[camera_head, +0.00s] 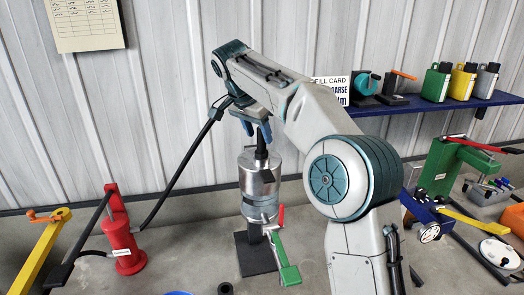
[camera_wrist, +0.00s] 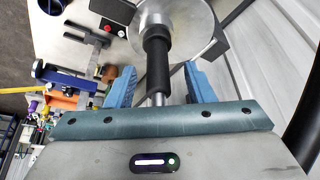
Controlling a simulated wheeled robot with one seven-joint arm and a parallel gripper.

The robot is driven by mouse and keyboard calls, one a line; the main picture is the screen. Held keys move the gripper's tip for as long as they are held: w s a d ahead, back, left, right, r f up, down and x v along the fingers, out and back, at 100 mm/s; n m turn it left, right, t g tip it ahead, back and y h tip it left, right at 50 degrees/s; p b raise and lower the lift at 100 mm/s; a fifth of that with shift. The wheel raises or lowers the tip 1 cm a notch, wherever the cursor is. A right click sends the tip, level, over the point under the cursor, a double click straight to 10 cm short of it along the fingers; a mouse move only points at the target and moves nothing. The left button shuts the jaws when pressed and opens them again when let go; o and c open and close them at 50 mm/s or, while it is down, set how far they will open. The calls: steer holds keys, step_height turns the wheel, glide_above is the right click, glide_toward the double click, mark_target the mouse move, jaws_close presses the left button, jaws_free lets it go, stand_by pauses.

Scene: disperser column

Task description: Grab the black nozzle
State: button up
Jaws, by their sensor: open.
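A black cylindrical piece that looks like the nozzle (camera_head: 261,147) stands upright on top of the silver cylinder (camera_head: 258,182) at the middle of the head view. My gripper (camera_head: 257,128) is above the silver cylinder, its blue fingers pointing down near the top of the black piece. In the wrist view the black nozzle (camera_wrist: 157,64) lies between the two open blue fingers (camera_wrist: 160,84), with a visible gap on each side. A thin metal rod shows at its near end. The silver cylinder's round top (camera_wrist: 190,22) is beyond it.
A red pump (camera_head: 124,243) with a black hose stands to the left, beside a yellow lever tool (camera_head: 40,250). A green-handled valve (camera_head: 288,270) is in front of the column. A blue shelf (camera_head: 440,104) with bottles and green equipment (camera_head: 455,165) are at the right.

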mark_target(261, 139)
steer(key=shift+x, duration=1.75)
jaws_close()
steer(key=shift+r, duration=0.15)
